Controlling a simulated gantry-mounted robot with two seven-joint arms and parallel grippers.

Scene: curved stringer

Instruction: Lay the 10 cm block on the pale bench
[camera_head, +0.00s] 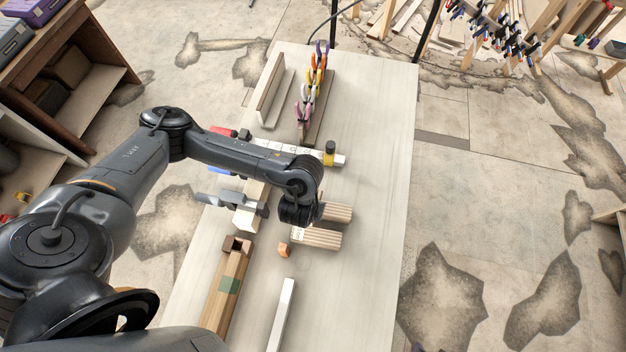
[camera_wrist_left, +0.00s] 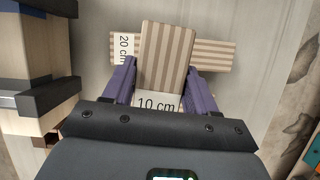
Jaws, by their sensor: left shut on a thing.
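The 10 cm block (camera_wrist_left: 166,60), striped in brown and cream with a printed label, sits between the purple fingers of my left gripper (camera_wrist_left: 152,92). The gripper is shut on it. In the wrist view the block covers the middle of a striped block marked 20 cm (camera_wrist_left: 214,53) behind it. The pale bench (camera_head: 365,130) runs down the middle of the head view. There my left gripper (camera_head: 302,213) is above the bench, its fingers mostly hidden by the wrist. Two striped pieces show beside it; I cannot tell whether the held block touches anything. My right gripper is not in view.
A small orange cube (camera_head: 284,250), a white bar (camera_head: 282,314) and a brown wooden beam (camera_head: 226,291) lie nearer on the bench. Coloured clamps (camera_head: 312,82) stand at the far end. The bench's right side is clear.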

